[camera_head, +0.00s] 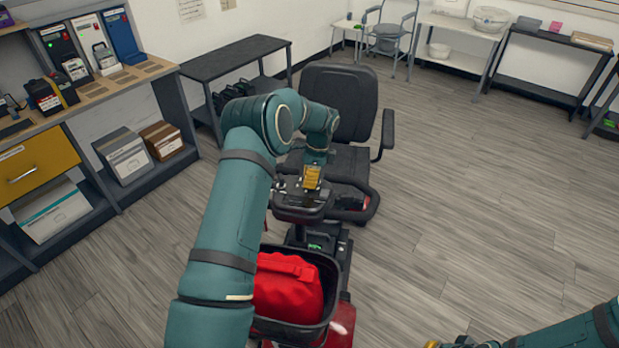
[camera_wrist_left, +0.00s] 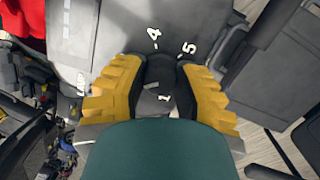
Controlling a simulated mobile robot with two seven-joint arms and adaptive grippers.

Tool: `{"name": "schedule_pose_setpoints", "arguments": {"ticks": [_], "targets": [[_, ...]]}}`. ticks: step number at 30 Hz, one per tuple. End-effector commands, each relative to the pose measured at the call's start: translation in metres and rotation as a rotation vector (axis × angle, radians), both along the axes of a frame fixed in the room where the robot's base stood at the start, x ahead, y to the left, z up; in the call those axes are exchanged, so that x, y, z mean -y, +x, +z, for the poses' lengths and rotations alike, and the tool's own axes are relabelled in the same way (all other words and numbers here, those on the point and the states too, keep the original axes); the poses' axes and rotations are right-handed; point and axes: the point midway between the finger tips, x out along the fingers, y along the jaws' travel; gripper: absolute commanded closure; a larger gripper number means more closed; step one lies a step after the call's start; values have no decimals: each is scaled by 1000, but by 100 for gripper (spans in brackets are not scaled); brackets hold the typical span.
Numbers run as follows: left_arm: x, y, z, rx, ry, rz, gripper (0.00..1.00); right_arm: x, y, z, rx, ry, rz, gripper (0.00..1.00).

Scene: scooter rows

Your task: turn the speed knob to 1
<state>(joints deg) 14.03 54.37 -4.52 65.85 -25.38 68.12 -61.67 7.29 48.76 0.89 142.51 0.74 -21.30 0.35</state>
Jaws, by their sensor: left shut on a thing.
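The scooter's console (camera_head: 290,212) is in the middle of the head view, in front of the black seat (camera_head: 340,105). My left gripper (camera_head: 312,178) reaches down onto the console. In the left wrist view the yellow fingers of the left gripper (camera_wrist_left: 163,92) are shut on the dark speed knob (camera_wrist_left: 163,72), one on each side. The knob's pointer cannot be made out.
A black front basket (camera_head: 285,328) holds a red bag (camera_head: 288,288), below the console. A workbench with shelves (camera_head: 100,93) stands at the left, and a dark table (camera_head: 235,57) behind it. The floor (camera_head: 480,200) to the right is clear.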

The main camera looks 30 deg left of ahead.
Motion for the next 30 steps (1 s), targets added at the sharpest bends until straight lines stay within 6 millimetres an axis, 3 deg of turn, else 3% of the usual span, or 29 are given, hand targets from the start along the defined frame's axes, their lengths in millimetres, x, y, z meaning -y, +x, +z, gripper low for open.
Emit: {"name": "schedule_pose_setpoints", "arguments": {"ticks": [30], "targets": [[-1, 1, -1, -47, 137, 952, 100, 0, 0, 1, 1, 0, 0, 100]]}}
